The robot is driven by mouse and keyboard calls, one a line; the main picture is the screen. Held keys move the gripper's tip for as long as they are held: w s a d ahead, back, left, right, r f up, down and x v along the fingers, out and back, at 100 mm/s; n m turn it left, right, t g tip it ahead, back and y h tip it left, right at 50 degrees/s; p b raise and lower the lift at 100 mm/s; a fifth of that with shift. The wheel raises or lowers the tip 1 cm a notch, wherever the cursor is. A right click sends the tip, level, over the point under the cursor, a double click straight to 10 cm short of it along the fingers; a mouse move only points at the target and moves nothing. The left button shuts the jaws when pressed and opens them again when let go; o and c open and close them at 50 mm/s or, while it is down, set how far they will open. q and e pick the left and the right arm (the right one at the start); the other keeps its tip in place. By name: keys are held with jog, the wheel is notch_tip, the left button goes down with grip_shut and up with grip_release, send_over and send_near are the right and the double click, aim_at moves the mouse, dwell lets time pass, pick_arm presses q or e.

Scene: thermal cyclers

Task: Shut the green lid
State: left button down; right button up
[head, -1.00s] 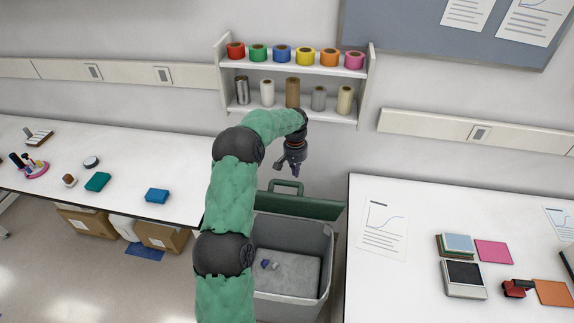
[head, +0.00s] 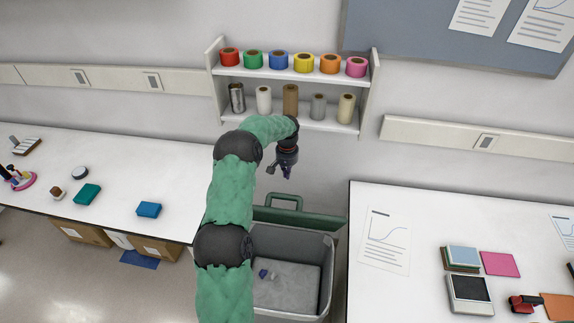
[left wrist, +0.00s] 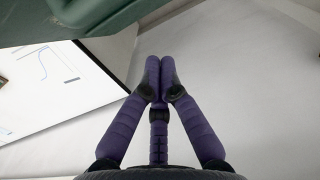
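The green lid (head: 325,222) stands open at the back edge of a grey bin (head: 328,262), its handle (head: 285,198) at the top. Part of the lid's green also fills the upper left of the left wrist view (left wrist: 85,14). My left gripper (head: 287,175) hangs above and behind the lid's handle in the head view, fingers down. In the left wrist view its purple fingers (left wrist: 160,65) are together at the tips with nothing between them. I see no contact with the lid. My right gripper is out of view.
A white bench (head: 385,292) stands to the right of the bin, with papers and a device. Another bench (head: 110,180) stands to the left. A wall shelf (head: 292,72) with tape rolls is behind my arm.

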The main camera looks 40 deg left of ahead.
pick_arm(q)
jog(key=s+d+f, duration=0.1)
jog(key=s+d+f+p, duration=0.1)
jog(key=s, duration=0.1)
jog(key=shift+s+f, duration=0.25)
jog(key=shift+f, duration=0.15)
jog(key=shift+f, duration=0.1)
